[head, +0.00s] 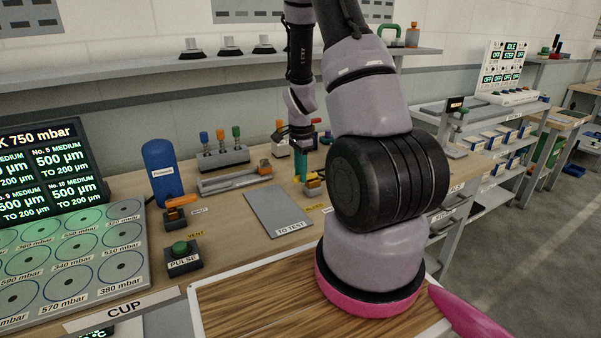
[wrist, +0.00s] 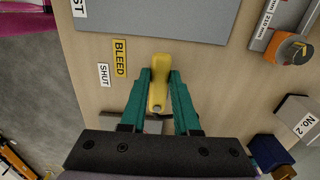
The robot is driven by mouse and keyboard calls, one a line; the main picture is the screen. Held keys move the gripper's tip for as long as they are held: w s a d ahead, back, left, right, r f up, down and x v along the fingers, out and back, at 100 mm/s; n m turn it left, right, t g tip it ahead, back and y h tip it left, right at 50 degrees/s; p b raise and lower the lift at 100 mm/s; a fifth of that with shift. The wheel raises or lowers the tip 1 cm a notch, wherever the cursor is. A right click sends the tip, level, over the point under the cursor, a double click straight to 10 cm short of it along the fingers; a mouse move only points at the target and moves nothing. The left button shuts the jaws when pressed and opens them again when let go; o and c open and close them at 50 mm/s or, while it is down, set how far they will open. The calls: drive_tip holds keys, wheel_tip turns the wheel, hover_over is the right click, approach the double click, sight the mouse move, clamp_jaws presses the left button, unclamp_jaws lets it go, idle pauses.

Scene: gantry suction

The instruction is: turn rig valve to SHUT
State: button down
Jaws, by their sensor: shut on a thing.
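A valve with a yellow lever handle (wrist: 158,80) shows in the middle of the wrist view, on a grey base. My gripper (wrist: 160,74) has its two green fingers on either side of the handle and is shut on it. The lever points toward the grey plate. A yellow BLEED label (wrist: 120,57) is left of the handle's tip, and a white SHUT label (wrist: 103,75) lies farther left. In the head view my gripper (head: 301,176) is down at the bench beyond my forearm, and the valve (head: 314,186) is partly hidden there.
The grey TO TEST plate (head: 278,210) lies left of the valve. An orange-handled valve (head: 178,205) labelled VENT stands by a blue cylinder (head: 162,170), with a PULSE button (head: 181,252) in front. A No. 2 block (wrist: 299,119) is right of my gripper.

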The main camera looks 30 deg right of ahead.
drive_tip(key=n, duration=0.1)
drive_tip(key=s+n, duration=0.1)
drive_tip(key=n, duration=0.2)
drive_tip(key=shift+s+d, duration=0.25)
drive_tip(key=shift+s, duration=0.1)
drive_tip(key=n, duration=0.1)
drive_tip(key=s+n, duration=0.1)
drive_tip(key=n, duration=0.1)
drive_tip(key=d+n, duration=0.1)
drive_tip(key=n, duration=0.1)
drive_tip(key=shift+s, duration=0.25)
drive_tip(key=n, duration=0.1)
drive_tip(key=d+n, duration=0.1)
drive_tip(key=n, duration=0.1)
drive_tip(key=s+n, duration=0.1)
drive_tip(key=shift+d, duration=0.35)
drive_tip(key=shift+d+n, duration=0.45)
drive_tip(key=shift+n, duration=0.75)
drive_tip(key=shift+d+n, duration=0.4)
drive_tip(key=shift+n, duration=0.8)
drive_tip(key=c, duration=0.6)
unclamp_jaws()
drive_tip(key=shift+s, duration=0.1)
drive_tip(key=shift+c, duration=0.2)
